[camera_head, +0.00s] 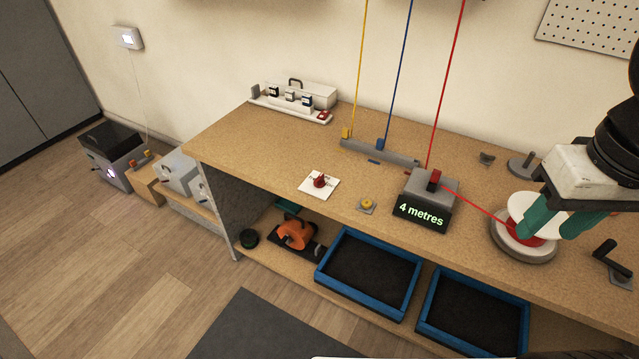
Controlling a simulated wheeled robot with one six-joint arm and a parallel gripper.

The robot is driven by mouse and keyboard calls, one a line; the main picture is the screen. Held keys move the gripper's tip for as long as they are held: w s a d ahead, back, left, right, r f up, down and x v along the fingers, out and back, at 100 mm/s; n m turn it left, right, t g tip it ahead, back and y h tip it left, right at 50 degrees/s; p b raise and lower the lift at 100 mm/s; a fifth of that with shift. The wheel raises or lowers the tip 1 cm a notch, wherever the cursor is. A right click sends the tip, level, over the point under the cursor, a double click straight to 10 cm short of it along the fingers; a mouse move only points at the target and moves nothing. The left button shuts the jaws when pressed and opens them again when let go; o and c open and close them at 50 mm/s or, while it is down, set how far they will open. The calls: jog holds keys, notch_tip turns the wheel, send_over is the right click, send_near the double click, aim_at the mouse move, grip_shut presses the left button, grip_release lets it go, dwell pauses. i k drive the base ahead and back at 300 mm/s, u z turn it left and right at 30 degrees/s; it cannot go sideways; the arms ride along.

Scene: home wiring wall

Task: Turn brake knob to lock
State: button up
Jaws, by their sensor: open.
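My gripper (557,222), with teal fingers, is at the right, in front of the white spool (519,205) with red wire. The fingers look apart, with nothing seen between them, and they hide part of the spool. I cannot tell for sure which part is the brake knob. A black handle on a small grey plate (608,250) stands right of the spool. A red knob (320,181) sits on a white plate at the middle of the bench. A yellow knob (367,203) sits on a small grey plate near the front edge. My gripper is apart from all three.
A grey meter box (430,190) reads "4 metres"; red wire runs from it to the spool. Yellow, blue and red wires hang above the bench (260,150). A grey post on a disc (526,165) stands behind the spool. Blue trays (368,272) lie on the lower shelf.

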aim_at(318, 182)
jog(key=z, duration=0.05)
jog(key=k, duration=0.55)
jog(key=u, duration=0.9)
jog(key=i, duration=1.25)
jog(key=z, duration=0.55)
